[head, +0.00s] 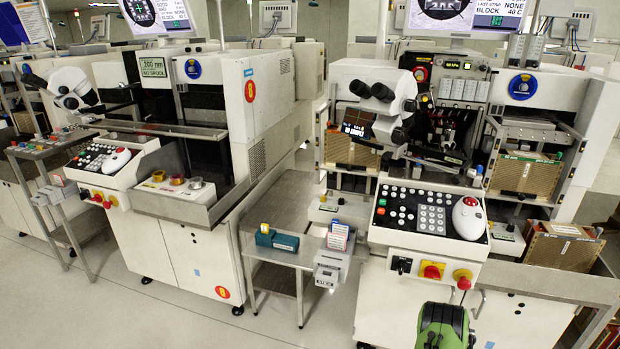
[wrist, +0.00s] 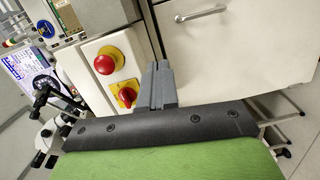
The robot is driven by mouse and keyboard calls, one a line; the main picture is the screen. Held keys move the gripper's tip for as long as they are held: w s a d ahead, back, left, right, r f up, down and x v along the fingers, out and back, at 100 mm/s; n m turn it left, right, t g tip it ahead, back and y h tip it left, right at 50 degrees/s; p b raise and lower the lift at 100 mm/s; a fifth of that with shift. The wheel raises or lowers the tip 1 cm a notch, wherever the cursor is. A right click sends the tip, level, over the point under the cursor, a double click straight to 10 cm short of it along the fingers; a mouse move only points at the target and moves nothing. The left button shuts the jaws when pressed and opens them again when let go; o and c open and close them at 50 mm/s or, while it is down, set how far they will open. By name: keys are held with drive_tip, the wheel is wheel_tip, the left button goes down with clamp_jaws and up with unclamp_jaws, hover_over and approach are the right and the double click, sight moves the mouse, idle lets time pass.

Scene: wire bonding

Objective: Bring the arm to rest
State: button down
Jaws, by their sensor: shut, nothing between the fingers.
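My gripper shows in the wrist view (wrist: 158,84) as two grey fingers pressed together, with nothing between them. Behind the fingers is the pale front of a wire bonding machine. In the head view, only a green link of my arm shows at the bottom edge, in front of the right wire bonding machine (head: 415,265); the fingers cannot be made out there. A red emergency button (wrist: 106,62) and a red and yellow rotary switch (wrist: 125,95) are left of the fingers in the wrist view.
A steel side table (head: 270,252) with teal boxes (head: 285,242) stands between the right machine and the left machine (head: 190,240). A wooden box (head: 562,246) sits at the right. A cabinet handle (wrist: 200,13) juts out above the fingers. Open floor (head: 150,310) lies at the lower left.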

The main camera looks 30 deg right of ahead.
drive_tip(key=w+a+r+m+g+y, duration=0.1)
drive_tip(key=w+r+m, duration=0.1)
drive_tip(key=w+r, duration=0.45)
drive_tip(key=w+a+r+m+y, duration=0.1)
drive_tip(key=w+a+r+m, duration=0.15)
drive_tip(key=w+r, duration=0.4)
drive_tip(key=w+a+r+m+y, duration=0.2)
drive_tip(key=w+a+r, duration=0.1)
drive_tip(key=a+r, duration=0.5)
drive_tip(key=s+a+r+y, duration=0.1)
drive_tip(key=a+r+y, duration=0.1)
drive_tip(key=a+r, duration=0.45)
drive_tip(key=s+a+r+y, duration=0.2)
drive_tip(key=a+r+y, duration=0.1)
drive_tip(key=a, duration=0.7)
drive_tip(key=s+a+r+g+y, duration=0.3)
drive_tip(key=s+a+y, duration=0.2)
drive_tip(key=s+a, duration=1.35)
wheel_tip(320, 180, up, 14)
drive_tip(key=s+p, duration=0.2)
drive_tip(key=p, duration=1.2)
drive_tip(key=shift+s+d+g+p, duration=0.2)
drive_tip(key=shift+g+p, duration=0.2)
drive_tip(key=shift+r, duration=0.1)
